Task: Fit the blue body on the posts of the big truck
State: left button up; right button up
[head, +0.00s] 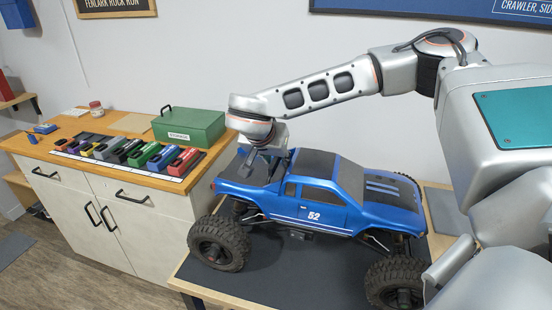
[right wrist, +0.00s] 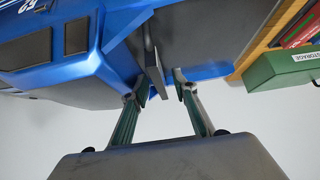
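The blue body (head: 315,195), marked 52, lies over the chassis of the big truck, roughly level. A tyre of the truck (head: 218,243) shows below its rear end. The posts are hidden under the body, so I cannot tell if it is seated on them. My right gripper (head: 262,168) is down at the body's rear bed, behind the cab. In the right wrist view its fingers (right wrist: 161,92) stand apart, with a gap between the tips. A thin dark upright part and the blue body's edge (right wrist: 185,73) are close to the tips. My left gripper is out of view.
The truck stands on a dark mat (head: 240,285) on a table. My right arm spans above the truck.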

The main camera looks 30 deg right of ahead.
jog(key=v, duration=1.2)
dwell(0.4)
